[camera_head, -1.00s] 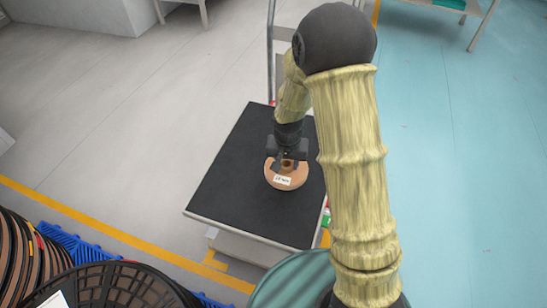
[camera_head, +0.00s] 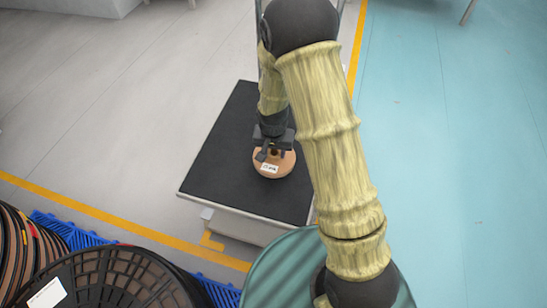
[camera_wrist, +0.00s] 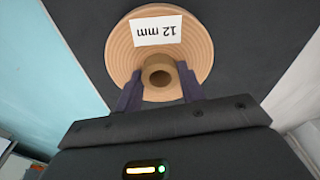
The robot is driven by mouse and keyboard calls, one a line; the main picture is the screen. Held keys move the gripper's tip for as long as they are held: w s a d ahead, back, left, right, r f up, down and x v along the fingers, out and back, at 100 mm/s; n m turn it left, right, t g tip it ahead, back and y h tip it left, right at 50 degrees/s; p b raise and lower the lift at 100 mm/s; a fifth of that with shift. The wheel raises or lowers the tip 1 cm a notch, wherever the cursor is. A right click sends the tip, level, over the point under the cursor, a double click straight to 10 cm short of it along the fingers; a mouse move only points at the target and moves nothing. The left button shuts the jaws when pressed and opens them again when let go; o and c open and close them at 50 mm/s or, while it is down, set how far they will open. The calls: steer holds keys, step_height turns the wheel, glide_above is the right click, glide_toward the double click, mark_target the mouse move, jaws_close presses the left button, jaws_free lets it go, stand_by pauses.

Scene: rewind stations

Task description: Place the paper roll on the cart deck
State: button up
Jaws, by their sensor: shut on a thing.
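The paper roll (camera_head: 282,167) is a tan, round coil with a white label. In the wrist view the roll (camera_wrist: 197,60) shows its label reading "12 mm" and a brown core tube standing up at its near side. My gripper (camera_head: 270,154) is shut on the roll, its two fingers (camera_wrist: 160,80) on either side of the core tube. The black cart deck (camera_head: 222,172) lies below and around the roll. I cannot tell whether the roll touches the deck or hangs just above it.
A dark reel (camera_head: 105,280) and a stack of coils (camera_head: 22,250) stand on a blue pallet (camera_head: 75,235) at the lower left. A yellow floor line (camera_head: 110,222) runs past the cart's near side. Deck left of the roll is bare.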

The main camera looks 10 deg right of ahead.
mark_target(274, 157)
steer(key=shift+f+b, duration=0.6)
steer(key=shift+f, duration=1.25)
steer(key=shift+f, duration=0.1)
steer(key=o, duration=1.1)
steer(key=r+p, duration=0.1)
steer(key=r, duration=0.3)
steer(key=s+r+p, duration=0.1)
steer(key=r, duration=0.3)
steer(key=r+p, duration=0.1)
steer(key=r, duration=0.3)
steer(key=shift+s+a+r, duration=0.1)
steer(key=shift+s+a, duration=0.05)
steer(key=shift+s, duration=0.05)
